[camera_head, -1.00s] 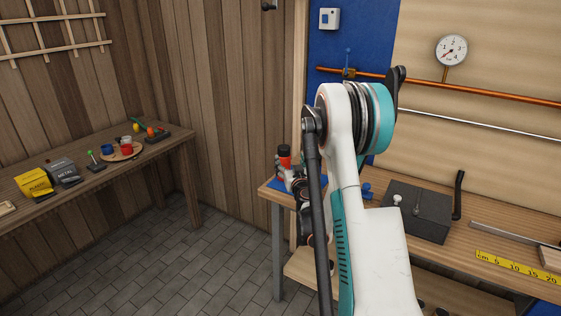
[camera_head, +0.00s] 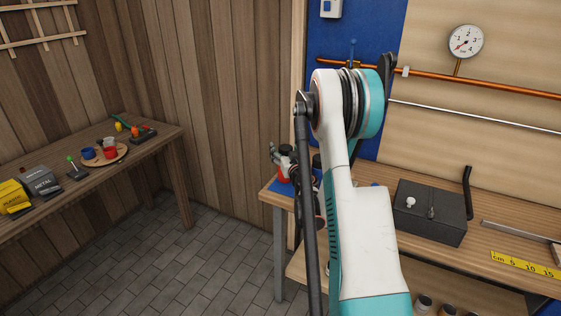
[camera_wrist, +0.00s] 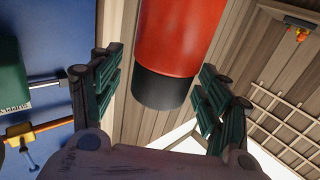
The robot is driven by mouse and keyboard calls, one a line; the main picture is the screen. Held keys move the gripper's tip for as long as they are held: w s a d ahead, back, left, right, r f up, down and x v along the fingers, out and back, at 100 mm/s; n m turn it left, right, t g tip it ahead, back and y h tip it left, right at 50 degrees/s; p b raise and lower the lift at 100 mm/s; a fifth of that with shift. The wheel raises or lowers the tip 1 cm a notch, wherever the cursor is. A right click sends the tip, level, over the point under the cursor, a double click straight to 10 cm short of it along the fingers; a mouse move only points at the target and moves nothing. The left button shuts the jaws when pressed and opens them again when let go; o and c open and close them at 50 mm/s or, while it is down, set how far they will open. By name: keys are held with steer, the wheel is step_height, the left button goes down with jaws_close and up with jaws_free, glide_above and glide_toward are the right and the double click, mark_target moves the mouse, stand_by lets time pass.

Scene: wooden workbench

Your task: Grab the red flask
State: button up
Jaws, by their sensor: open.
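The red flask (camera_wrist: 180,35), with a black end, stands between my gripper's two fingers (camera_wrist: 158,72) in the wrist view. The fingers are apart, one on each side of it, and I see no clear grip on it. The far end of the flask is cut off by the top of the picture. In the head view the red flask (camera_head: 283,175) shows small on the blue mat at the bench's left end. My gripper (camera_head: 284,154) is right at it there, and my arm hides part of that area.
A dark metal box (camera_head: 430,212) sits on the workbench to the right, near a yellow ruler (camera_head: 523,266). Copper pipe (camera_head: 450,80) runs along the wall behind.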

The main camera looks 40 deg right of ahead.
steer(key=shift+s+r, duration=0.1)
jaws_close()
steer(key=shift+r, duration=0.1)
